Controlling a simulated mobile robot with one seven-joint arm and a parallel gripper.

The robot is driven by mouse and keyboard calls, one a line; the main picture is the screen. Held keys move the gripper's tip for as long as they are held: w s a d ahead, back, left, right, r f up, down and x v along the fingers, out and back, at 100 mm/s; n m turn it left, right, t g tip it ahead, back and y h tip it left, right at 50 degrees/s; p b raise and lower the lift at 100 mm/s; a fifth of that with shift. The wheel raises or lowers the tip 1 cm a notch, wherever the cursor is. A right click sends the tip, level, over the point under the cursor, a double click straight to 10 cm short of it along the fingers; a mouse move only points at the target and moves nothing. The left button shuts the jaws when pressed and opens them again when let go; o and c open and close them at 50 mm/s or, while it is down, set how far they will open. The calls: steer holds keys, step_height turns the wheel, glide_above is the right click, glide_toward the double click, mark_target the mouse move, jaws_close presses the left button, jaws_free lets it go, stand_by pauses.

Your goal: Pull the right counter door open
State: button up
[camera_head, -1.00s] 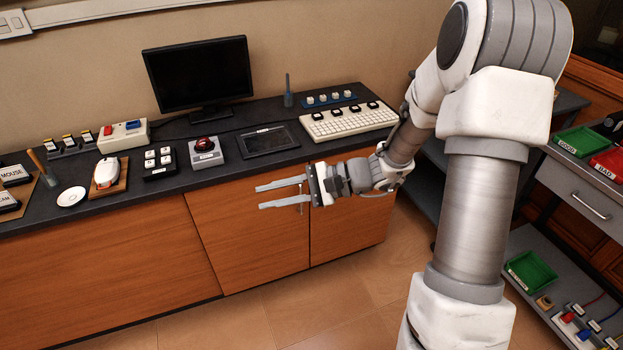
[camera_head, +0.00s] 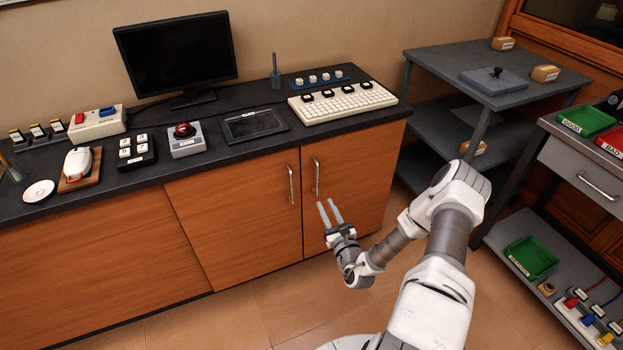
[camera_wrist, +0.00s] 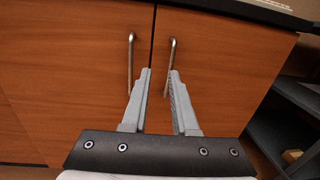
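The right counter door (camera_head: 350,192) is a wood-coloured panel under the dark countertop, and it is closed. Its upright metal handle (camera_head: 316,177) is near its left edge. In the wrist view the handle (camera_wrist: 170,65) stands just beyond my right fingertip. The left door (camera_head: 240,215) is closed too, with its handle (camera_head: 291,184) near its right edge. My gripper (camera_head: 329,206) is open and empty in front of the right door, a little below the handle. In the wrist view my gripper (camera_wrist: 160,72) points at the doors, its fingers straddling the seam. No contact with the handle shows.
A keyboard panel (camera_head: 343,103), a tablet (camera_head: 254,124) and a monitor (camera_head: 177,52) stand on the counter. A grey shelf unit (camera_head: 493,85) stands right of the counter, with a drawer cart (camera_head: 588,190) further right. The floor before the doors is clear.

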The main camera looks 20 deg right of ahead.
mark_target(318, 178)
steer(key=shift+m+g+h, duration=0.4)
steer(key=shift+m+h, duration=0.4)
steer(key=shift+h, duration=0.1)
steer(key=w+d+f+b, duration=0.1)
steer(key=w, duration=0.4)
steer(key=w+d+f+b, duration=0.1)
steer(key=w, duration=0.5)
steer(key=w+d+f+b, duration=0.1)
steer(key=w+d+b, duration=0.1)
steer(key=w, duration=0.3)
steer(key=shift+w+f, duration=0.15)
steer(key=shift+w, duration=0.05)
jaws_close()
